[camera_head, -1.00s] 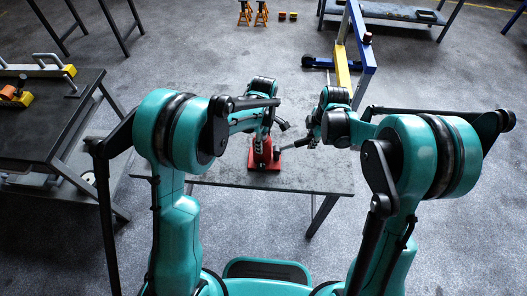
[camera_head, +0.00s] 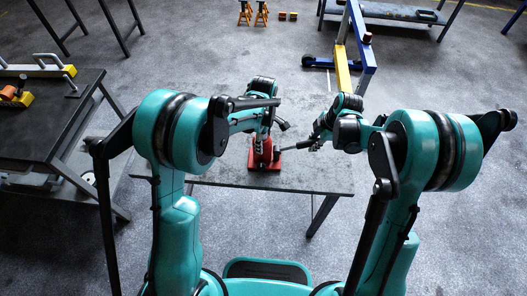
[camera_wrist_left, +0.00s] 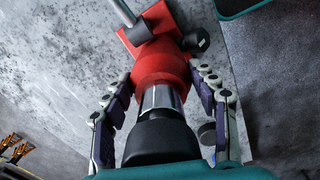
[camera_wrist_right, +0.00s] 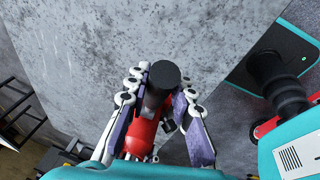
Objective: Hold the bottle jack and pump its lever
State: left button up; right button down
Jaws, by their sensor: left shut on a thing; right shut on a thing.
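The red bottle jack (camera_head: 260,157) stands upright on the grey table, with its red body, shiny ram and black top large in the left wrist view (camera_wrist_left: 160,68). My left gripper (camera_head: 266,138) is shut on the jack, with one finger on each side of its upper body. The jack's lever (camera_head: 294,147) sticks out to the right, and its metal rod shows in the left wrist view (camera_wrist_left: 124,12). My right gripper (camera_head: 312,143) is shut on the lever. In the right wrist view, the lever's black end (camera_wrist_right: 165,75) shows between the fingers, partly covering the jack.
The table (camera_head: 225,178) is otherwise bare around the jack. A dark bench (camera_head: 50,120) with tools stands at the left. A blue and yellow hoist (camera_head: 355,55) and orange stands (camera_head: 253,13) are on the floor behind.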

jog(key=shift+a+r+h, duration=0.35)
jog(key=shift+r+h, duration=0.2)
jog(key=shift+a+r+h, duration=0.35)
jog(key=shift+r+h, duration=0.2)
jog(key=c, duration=1.3)
grip_release()
jog(key=r, duration=0.4)
jog(key=s+r, duration=0.1)
jog(key=r, duration=0.7)
jog(key=shift+s+d, duration=0.35)
jog(key=shift+s, duration=0.05)
jog(key=shift+f, duration=0.1)
